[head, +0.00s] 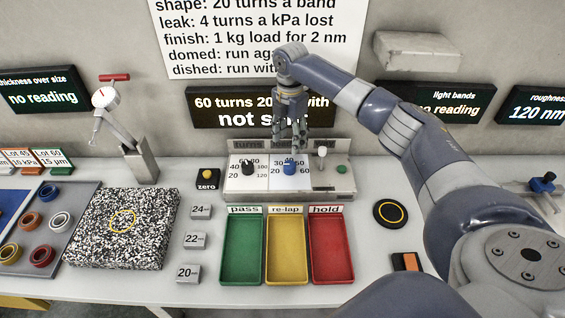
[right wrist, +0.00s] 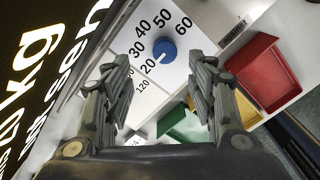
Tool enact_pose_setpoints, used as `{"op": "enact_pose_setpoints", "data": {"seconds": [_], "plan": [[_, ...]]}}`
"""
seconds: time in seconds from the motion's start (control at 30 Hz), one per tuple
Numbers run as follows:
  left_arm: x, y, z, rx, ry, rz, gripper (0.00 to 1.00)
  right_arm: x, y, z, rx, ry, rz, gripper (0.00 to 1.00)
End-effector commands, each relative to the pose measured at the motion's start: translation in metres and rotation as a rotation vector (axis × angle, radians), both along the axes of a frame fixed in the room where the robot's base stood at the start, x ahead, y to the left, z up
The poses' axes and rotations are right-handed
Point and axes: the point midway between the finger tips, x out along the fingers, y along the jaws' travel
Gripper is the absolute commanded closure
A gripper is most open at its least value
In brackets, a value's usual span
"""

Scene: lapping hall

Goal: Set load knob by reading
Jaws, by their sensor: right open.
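The load knob is a blue round knob (head: 290,168) on a white dial of the grey control panel (head: 232,190). In the right wrist view the blue knob (right wrist: 164,49) has a white pointer mark toward the 20, on a scale from 20 to 60. My right gripper (head: 297,146) is above the knob, pointing down. In the wrist view its fingers (right wrist: 162,72) are open and apart, with the knob showing beyond the gap between them. It holds nothing. A black display (head: 205,108) reads "60 turns 20" and "not s…", partly hidden by my right arm. My left gripper is not in view.
A black turns knob (head: 247,168) stands left of the blue one; a white-topped lever (head: 322,156) and green button (head: 341,170) stand right. Green (head: 241,250), yellow (head: 286,250) and red (head: 332,250) trays lie in front. A speckled plate (head: 160,215) is at left.

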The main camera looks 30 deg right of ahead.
Motion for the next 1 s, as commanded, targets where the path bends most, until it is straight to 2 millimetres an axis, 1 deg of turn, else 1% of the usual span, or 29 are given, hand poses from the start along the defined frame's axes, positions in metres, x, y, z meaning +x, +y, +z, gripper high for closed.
{"op": "enact_pose_setpoints", "data": {"seconds": [0.07,0.17,0.23,0.3,0.37,0.47,0.6,0.7,0.77,0.83,1.0], "plan": [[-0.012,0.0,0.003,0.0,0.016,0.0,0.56,-0.001,0.0,-0.007,-0.001,0.006,0.0,0.48],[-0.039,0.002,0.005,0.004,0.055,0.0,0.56,-0.002,0.0,-0.022,-0.001,0.006,0.0,0.48],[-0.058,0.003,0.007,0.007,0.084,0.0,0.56,-0.002,0.001,-0.036,-0.001,0.007,0.0,0.48],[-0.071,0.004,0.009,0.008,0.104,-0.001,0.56,-0.002,0.001,-0.05,0.0,0.005,-0.001,0.48],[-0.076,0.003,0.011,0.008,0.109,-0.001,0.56,-0.002,0.001,-0.062,0.0,0.006,-0.001,0.48],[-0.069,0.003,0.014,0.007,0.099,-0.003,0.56,-0.002,0.001,-0.078,-0.001,0.005,-0.001,0.48],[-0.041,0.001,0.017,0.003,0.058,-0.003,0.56,-0.002,0.001,-0.095,0.0,0.003,-0.001,0.48],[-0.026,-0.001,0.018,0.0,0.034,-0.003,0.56,-0.001,0.001,-0.102,0.001,0.002,-0.001,0.48],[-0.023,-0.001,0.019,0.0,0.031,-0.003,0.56,-0.001,0.001,-0.104,0.001,0.001,0.0,0.48],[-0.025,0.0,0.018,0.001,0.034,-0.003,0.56,-0.001,0.001,-0.105,0.0,0.001,0.0,0.48],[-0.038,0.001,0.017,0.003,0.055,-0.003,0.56,-0.001,0.001,-0.105,0.0,0.001,0.0,0.48]]}}
